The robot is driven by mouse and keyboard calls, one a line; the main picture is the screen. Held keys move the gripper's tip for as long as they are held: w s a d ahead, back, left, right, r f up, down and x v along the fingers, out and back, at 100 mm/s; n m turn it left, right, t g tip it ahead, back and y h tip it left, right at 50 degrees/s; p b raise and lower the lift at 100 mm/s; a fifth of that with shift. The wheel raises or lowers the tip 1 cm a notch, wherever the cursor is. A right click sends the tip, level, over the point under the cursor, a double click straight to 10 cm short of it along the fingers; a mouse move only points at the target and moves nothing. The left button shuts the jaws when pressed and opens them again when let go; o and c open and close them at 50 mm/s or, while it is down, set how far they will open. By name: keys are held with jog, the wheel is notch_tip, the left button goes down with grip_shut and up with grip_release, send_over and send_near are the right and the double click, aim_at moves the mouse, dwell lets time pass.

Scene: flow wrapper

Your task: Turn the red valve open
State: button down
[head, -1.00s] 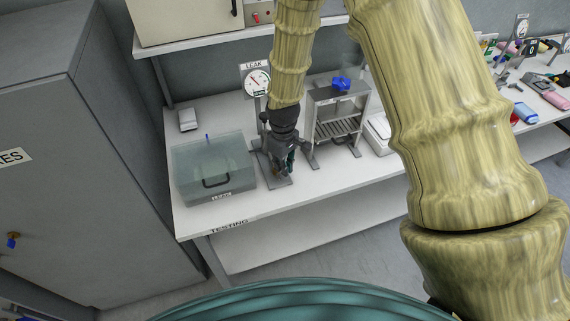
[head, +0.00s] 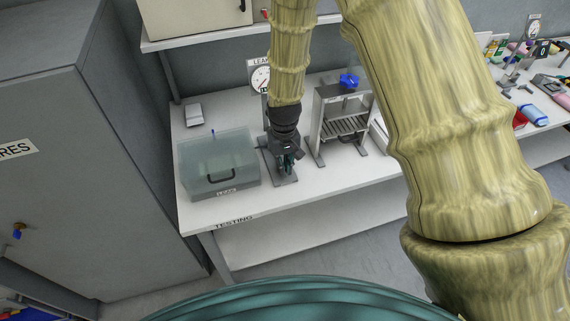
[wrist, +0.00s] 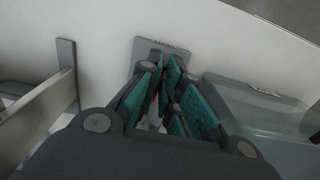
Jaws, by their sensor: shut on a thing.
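My gripper (head: 289,167) is at the leak-test stand on the white bench, between a clear tank and a grey frame. In the wrist view its teal-padded fingers (wrist: 166,80) are closed together above the stand's grey base plate (wrist: 165,45). A sliver of the red valve (wrist: 153,107) shows between the fingers, and they are shut on it. Most of the valve is hidden by the fingers, so its angle cannot be told. In the head view my gripper and arm hide the valve. The stand's round gauge (head: 260,78) shows behind my arm.
The clear tank (head: 215,165) with a black handle stands close left of my gripper. The grey frame (head: 340,123) with a blue knob stands close right. A grey cabinet (head: 75,170) is at far left. The bench's front edge is clear.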

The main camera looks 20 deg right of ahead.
jog(key=shift+w, duration=0.1)
jog(key=c, duration=1.6)
grip_release()
jog(key=shift+r, duration=0.1)
notch_tip(320, 180, up, 12)
jog(key=shift+d, duration=0.1)
